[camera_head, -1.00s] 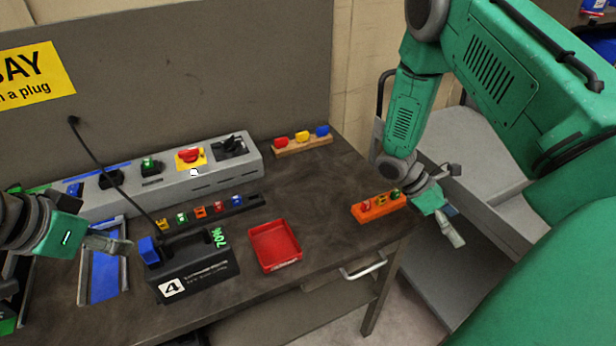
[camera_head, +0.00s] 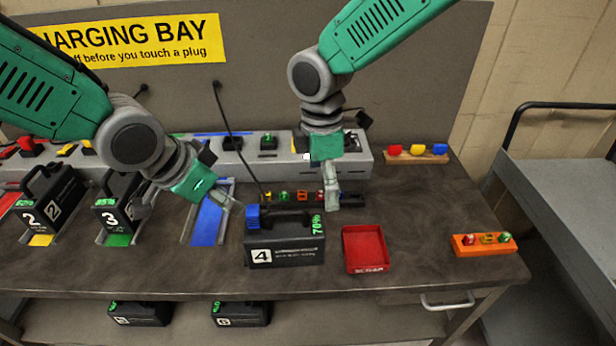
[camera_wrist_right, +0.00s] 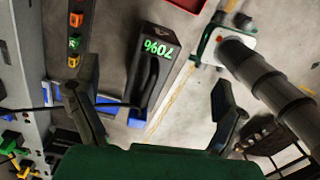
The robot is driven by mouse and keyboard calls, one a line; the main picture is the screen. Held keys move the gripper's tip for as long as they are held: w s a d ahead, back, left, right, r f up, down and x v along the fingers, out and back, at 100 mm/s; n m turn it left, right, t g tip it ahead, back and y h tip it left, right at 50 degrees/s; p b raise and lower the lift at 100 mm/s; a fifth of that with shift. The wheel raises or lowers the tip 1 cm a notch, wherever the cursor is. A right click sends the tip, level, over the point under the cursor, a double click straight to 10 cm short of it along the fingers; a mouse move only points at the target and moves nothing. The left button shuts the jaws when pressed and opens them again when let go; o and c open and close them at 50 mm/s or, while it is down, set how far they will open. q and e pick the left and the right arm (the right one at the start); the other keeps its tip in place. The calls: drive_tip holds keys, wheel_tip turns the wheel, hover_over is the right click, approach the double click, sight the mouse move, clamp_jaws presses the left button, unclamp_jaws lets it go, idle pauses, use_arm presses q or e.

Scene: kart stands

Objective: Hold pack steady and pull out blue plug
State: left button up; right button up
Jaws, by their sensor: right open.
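The black pack marked 4 (camera_head: 290,248) stands upright on the table with a handle on top and a green 70% label. The blue plug (camera_head: 253,217) sits at its top left end, with a black cable rising from it. In the right wrist view the pack (camera_wrist_right: 152,45) and blue plug (camera_wrist_right: 137,118) lie between the open fingers. My right gripper (camera_head: 332,200) is above and behind the pack's right end, open and empty. My left gripper (camera_head: 228,203) is left of the plug, apart from the pack; its finger gap is unclear.
A red tray (camera_head: 364,250) stands right of the pack. An empty blue-floored bay (camera_head: 208,222) is on its left, beside pack 3 (camera_head: 121,205). A strip of coloured plugs (camera_head: 302,196) and the grey charging unit (camera_head: 268,160) are behind. An orange block (camera_head: 482,245) is at the right.

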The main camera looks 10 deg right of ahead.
sight(306, 225)
drive_tip(key=a, duration=0.1)
drive_tip(key=a+r, duration=0.1)
drive_tip(key=a, duration=0.1)
drive_tip(key=shift+s+a+r+n, duration=0.1)
drive_tip(key=shift+n, duration=0.2)
drive_tip(key=shift+a, duration=0.25)
drive_tip(key=f, duration=1.2)
drive_tip(key=shift+d+f, duration=0.2)
drive_tip(key=shift+f, duration=0.15)
drive_tip(key=shift+a+f, duration=0.1)
drive_tip(key=shift+f, duration=0.4)
use_arm(q)
drive_tip(key=shift+a, duration=0.2)
drive_tip(key=shift+d, duration=0.1)
use_arm(e)
drive_tip(key=c, duration=1.8)
